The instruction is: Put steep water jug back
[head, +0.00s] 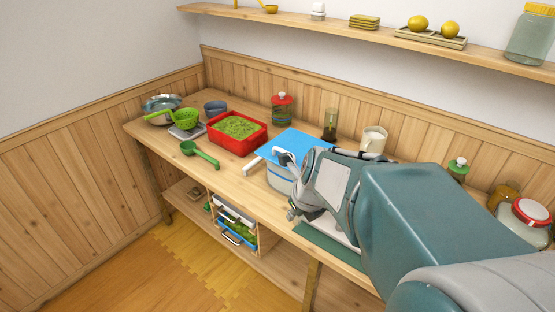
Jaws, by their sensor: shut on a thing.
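A white vessel with a blue band (280,180), which looks like the water jug, is at the table's front edge, right of the red tray. My gripper (287,158) is at its upper part and looks shut on it. My wrist and forearm hide the vessel's right side and most of the fingers. I cannot tell whether its base touches the table. A cream jug (374,141) stands upright at the back, against the wood panelling, apart from my gripper.
A blue board (294,145) lies behind the vessel. A brown glass (330,124) stands behind.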

